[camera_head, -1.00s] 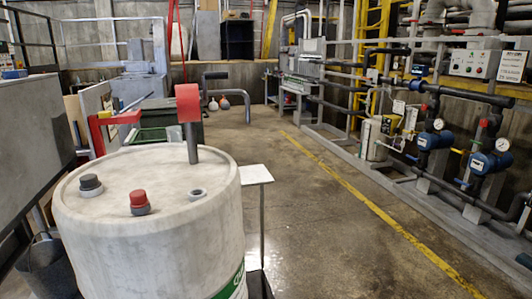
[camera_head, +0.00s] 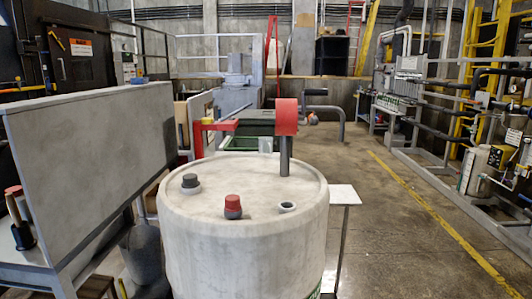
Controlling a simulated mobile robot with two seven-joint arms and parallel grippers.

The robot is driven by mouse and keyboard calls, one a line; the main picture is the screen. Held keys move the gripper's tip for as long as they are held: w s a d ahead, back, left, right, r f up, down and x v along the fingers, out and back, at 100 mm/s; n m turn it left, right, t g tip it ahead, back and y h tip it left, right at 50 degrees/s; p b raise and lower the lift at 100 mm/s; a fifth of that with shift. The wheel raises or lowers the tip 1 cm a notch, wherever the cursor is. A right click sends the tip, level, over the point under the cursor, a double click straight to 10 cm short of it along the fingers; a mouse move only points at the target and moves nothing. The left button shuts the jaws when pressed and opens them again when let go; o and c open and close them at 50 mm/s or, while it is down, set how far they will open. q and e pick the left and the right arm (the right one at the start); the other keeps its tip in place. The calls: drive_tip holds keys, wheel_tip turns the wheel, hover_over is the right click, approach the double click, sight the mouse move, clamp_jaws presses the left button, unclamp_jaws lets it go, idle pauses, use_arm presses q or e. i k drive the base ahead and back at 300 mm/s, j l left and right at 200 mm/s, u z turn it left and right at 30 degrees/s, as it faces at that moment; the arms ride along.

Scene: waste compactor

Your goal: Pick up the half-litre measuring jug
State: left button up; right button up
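I cannot make out a measuring jug for sure in the head view. A small pale, see-through shape (camera_head: 265,145) shows just past the drum's far rim, beside the red-topped post, too small and partly hidden to name. Neither of my grippers is in view.
A large pale drum (camera_head: 245,238) with a dark cap, a red cap (camera_head: 233,206) and an open hole fills the near middle. A small white stand (camera_head: 343,195) is right of it. A grey panel (camera_head: 90,150) and bucket (camera_head: 142,250) are left. Open floor (camera_head: 400,235) lies right.

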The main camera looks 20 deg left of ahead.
sight(265, 144)
drive_tip(key=i+l+z, duration=0.2)
drive_tip(key=l+z, duration=0.15)
drive_tip(key=i+l+z, duration=0.55)
drive_tip(key=l+z, duration=0.15)
drive_tip(key=i+l+z, duration=0.55)
drive_tip(key=i, duration=0.3)
drive_tip(key=i+u, duration=0.4)
drive_tip(key=i+l+u, duration=0.15)
drive_tip(key=i+u, duration=0.25)
drive_tip(key=i+j+u, duration=0.1)
drive_tip(key=i+u, duration=0.35)
drive_tip(key=i+l+u, duration=0.1)
drive_tip(key=i+u, duration=0.8)
drive_tip(key=i, duration=0.65)
drive_tip(key=i+u, duration=0.1)
drive_tip(key=i, duration=0.5)
drive_tip(key=i+l+u, duration=0.1)
drive_tip(key=i, duration=0.45)
